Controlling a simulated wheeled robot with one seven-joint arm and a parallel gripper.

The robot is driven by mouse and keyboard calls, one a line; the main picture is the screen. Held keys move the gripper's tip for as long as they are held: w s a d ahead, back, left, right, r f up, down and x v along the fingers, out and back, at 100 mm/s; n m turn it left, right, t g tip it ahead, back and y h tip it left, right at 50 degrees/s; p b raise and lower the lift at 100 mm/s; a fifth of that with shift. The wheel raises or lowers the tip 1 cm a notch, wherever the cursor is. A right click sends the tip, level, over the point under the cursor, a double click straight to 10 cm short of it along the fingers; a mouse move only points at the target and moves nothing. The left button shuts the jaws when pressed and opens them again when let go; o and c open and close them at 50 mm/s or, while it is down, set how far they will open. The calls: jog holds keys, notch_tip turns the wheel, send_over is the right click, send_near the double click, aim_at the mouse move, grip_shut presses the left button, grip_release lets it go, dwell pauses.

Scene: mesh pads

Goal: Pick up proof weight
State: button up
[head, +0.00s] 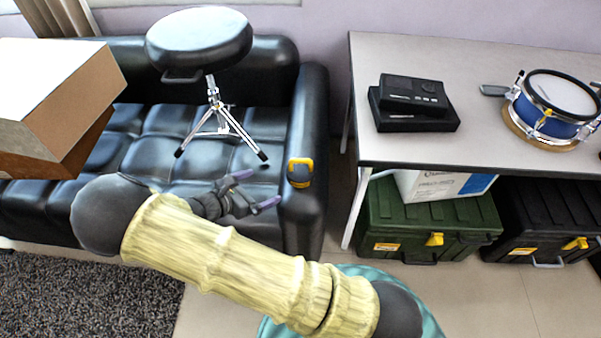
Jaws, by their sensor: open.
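A small dark weight with a yellow handle and yellow band (300,172), which looks like the proof weight, sits on the right armrest of the black sofa (313,110). My gripper (255,189) is open and empty, with purple-tipped fingers pointing right. In the picture it is just left of the weight, with a gap between them. I cannot tell its height over the sofa. My arm covers part of the sofa front and floor.
A drum stool (200,42) stands on the sofa behind my gripper. Boxes (55,95) are at the left. At right, a table (480,65) holds a black device (413,97) and a blue drum (548,112). Green (425,215) and black (545,215) cases are below it.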

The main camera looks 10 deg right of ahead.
aim_at(294, 175)
jog(key=b+x, duration=0.2)
jog(key=x, duration=0.9)
jog(key=shift+w+d+f, duration=0.15)
jog(key=shift+d+f, duration=0.1)
jog(key=shift+b, duration=0.3)
jog(key=b+x, duration=0.1)
jog(key=x, duration=0.1)
jog(key=f+x, duration=0.1)
jog(key=x, duration=0.2)
jog(key=shift+b, duration=0.35)
jog(key=shift+c, duration=0.2)
jog(key=c, duration=1.8)
jog(key=shift+r, duration=0.15)
